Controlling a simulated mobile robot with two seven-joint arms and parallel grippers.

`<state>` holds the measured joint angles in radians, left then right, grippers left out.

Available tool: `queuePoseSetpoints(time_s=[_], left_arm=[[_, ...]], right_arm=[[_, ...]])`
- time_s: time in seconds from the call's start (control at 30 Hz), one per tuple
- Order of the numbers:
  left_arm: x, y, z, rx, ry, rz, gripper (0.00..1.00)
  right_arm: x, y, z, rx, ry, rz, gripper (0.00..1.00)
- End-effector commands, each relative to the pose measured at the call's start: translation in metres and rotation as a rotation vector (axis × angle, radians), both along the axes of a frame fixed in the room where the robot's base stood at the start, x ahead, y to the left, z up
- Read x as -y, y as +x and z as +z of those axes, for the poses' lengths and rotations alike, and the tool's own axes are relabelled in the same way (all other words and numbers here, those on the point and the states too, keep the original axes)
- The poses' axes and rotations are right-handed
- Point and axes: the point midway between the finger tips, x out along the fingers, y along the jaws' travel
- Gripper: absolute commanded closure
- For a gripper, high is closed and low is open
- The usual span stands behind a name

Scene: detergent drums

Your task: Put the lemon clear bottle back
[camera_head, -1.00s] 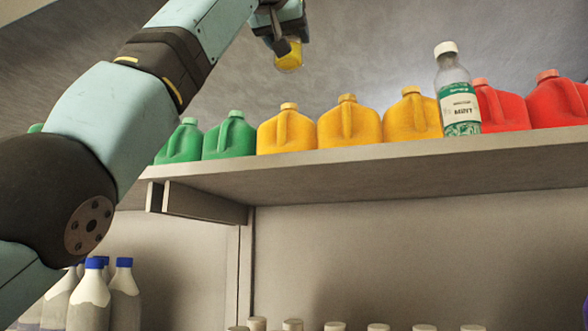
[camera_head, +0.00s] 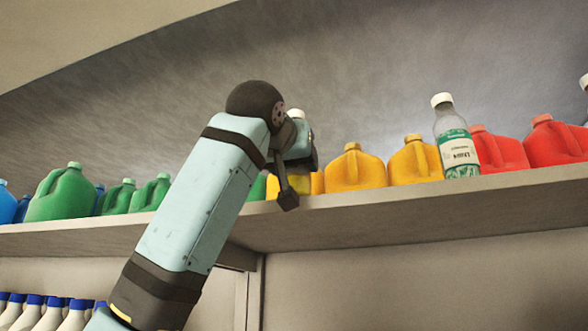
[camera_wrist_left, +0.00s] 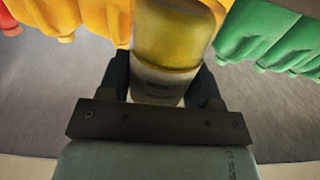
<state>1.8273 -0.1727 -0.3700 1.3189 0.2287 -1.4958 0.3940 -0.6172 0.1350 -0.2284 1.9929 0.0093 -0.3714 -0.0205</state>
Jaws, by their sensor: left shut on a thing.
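The lemon clear bottle (camera_wrist_left: 172,45) has yellow contents, a pale label and a white cap (camera_head: 296,113). My left gripper (camera_head: 286,182) is shut on it, with one finger on each side in the left wrist view (camera_wrist_left: 162,82). It is upright at the shelf's front edge, in line with the yellow jugs. My arm hides most of it in the head view, and I cannot tell whether its base touches the shelf (camera_head: 400,210). The right gripper is not in view.
Yellow jugs (camera_head: 354,170) stand right of the held bottle, green jugs (camera_head: 150,194) left. A clear mint bottle (camera_head: 457,150) stands at the front edge before red jugs (camera_head: 500,150). Blue-capped white bottles (camera_head: 45,317) are below left.

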Motion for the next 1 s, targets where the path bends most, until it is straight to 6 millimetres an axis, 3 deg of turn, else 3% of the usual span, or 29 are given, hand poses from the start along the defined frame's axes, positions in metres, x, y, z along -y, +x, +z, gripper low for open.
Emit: queuePoseSetpoints(time_s=[0.1, 0.53, 0.57, 0.63, 1.0], left_arm=[[-0.001, 0.0, -0.011, 0.001, 0.0, 0.0, 0.75], [0.0, 0.0, -0.019, 0.0, -0.001, 0.0, 0.75], [0.0, 0.0, -0.017, 0.0, 0.0, 0.0, 0.35], [0.0, 0.0, -0.017, -0.001, 0.0, 0.0, 0.19], [-0.001, 0.0, -0.01, 0.0, 0.0, 0.001, 0.16]], right_arm=[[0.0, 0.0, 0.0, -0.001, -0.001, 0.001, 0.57], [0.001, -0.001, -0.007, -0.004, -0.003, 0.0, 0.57], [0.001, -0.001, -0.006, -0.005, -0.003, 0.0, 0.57], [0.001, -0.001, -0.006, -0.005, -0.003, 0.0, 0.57], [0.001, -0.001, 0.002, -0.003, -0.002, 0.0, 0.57]])
